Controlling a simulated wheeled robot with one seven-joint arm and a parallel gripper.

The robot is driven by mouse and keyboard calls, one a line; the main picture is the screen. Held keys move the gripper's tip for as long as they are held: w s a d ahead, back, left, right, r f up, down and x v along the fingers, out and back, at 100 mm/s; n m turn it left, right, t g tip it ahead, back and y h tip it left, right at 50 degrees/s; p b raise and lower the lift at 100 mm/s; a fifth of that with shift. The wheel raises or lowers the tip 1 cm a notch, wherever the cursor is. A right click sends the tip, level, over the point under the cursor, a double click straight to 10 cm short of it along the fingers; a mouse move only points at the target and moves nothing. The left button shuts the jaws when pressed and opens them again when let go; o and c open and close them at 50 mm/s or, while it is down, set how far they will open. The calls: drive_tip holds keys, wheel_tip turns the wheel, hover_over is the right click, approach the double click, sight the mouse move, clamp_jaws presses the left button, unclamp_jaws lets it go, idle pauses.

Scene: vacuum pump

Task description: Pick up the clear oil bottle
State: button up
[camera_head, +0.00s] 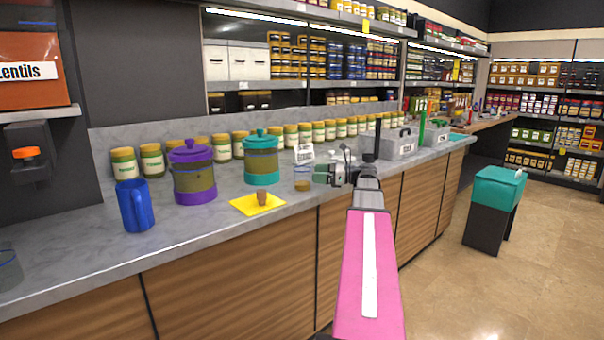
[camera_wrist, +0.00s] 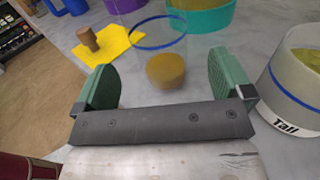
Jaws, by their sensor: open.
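The clear oil bottle (camera_head: 302,184) stands on the grey counter, a small see-through vessel with amber oil low inside. In the wrist view the clear oil bottle (camera_wrist: 163,50) shows a blue rim and amber oil at its bottom. My gripper (camera_head: 322,173) is at counter height, just right of the bottle in the head view. In the wrist view my gripper (camera_wrist: 160,72) has its two green fingers wide apart with the bottle's lower part in line with the gap. I cannot tell whether either finger touches it.
A brown cork-like piece (camera_head: 262,198) stands on a yellow mat (camera_head: 245,205). A teal-lidded jar (camera_head: 262,165), a purple-lidded jar (camera_head: 194,180) and a blue mug (camera_head: 134,210) are to the left. A "Tall" container (camera_wrist: 292,98) stands close to the right finger.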

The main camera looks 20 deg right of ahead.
sight(303, 170)
drive_tip(key=shift+r+x, duration=0.1)
drive_tip(key=shift+x, duration=1.5)
drive_tip(key=shift+r+x, duration=0.15)
drive_tip(key=shift+x, duration=1.45)
drive_tip(key=shift+c, duration=0.4)
drive_tip(key=c, duration=1)
drive_tip(key=shift+c, duration=0.5)
drive_tip(key=shift+r, duration=0.15)
